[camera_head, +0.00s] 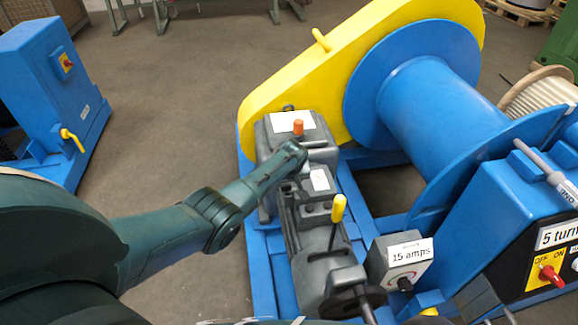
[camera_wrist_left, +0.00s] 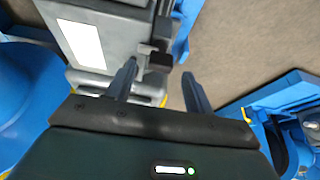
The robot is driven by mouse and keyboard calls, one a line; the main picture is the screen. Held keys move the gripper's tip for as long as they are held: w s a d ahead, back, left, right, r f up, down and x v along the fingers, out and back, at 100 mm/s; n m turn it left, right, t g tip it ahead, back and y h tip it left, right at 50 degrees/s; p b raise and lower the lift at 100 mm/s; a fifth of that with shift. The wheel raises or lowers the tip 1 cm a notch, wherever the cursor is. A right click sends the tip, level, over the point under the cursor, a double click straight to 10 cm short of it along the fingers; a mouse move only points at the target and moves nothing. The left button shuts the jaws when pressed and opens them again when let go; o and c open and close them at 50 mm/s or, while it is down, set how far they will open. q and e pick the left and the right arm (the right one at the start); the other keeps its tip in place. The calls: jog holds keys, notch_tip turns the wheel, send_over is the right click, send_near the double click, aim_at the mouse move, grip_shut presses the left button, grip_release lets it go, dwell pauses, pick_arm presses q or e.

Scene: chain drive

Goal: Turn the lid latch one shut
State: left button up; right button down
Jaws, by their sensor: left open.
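A grey gearbox housing (camera_head: 267,140) with a white label and an orange knob stands against the yellow chain guard. In the left wrist view the grey lid (camera_wrist_left: 118,28) fills the upper left, with a white label. A small dark latch (camera_wrist_left: 160,61) sticks out at the lid's edge, beside a dark rod. My left gripper (camera_wrist_left: 158,72) is open, its fingertips on either side of the latch in the picture; I cannot tell if they touch it. In the head view my left wrist covers the fingertips and the latch. I do not see my right gripper.
The yellow guard (camera_head: 290,75) and blue drum (camera_head: 440,100) rise behind and right of the housing. A yellow-handled lever (camera_head: 338,208) and a "15 amps" box (camera_head: 397,268) stand nearer. A blue cabinet (camera_head: 40,80) is at left. The floor (camera_head: 190,90) between is clear.

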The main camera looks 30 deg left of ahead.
pick_arm(q)
jog(key=p+v, duration=0.4)
jog(key=v, duration=0.6)
jog(key=shift+r, duration=0.2)
pick_arm(e)
jog(key=shift+s+d+r+n+g+h, duration=0.1)
jog(key=shift+s+r+n+g+h, duration=0.15)
jog(key=shift+r, duration=0.2)
jog(key=shift+s+d+r+n+g+h, duration=0.1)
jog(key=shift+s+r+n+g, duration=0.05)
jog(key=shift+r+n, duration=0.25)
pick_arm(q)
jog(key=shift+s, duration=0.1)
pick_arm(e)
jog(key=shift+w+r, duration=0.1)
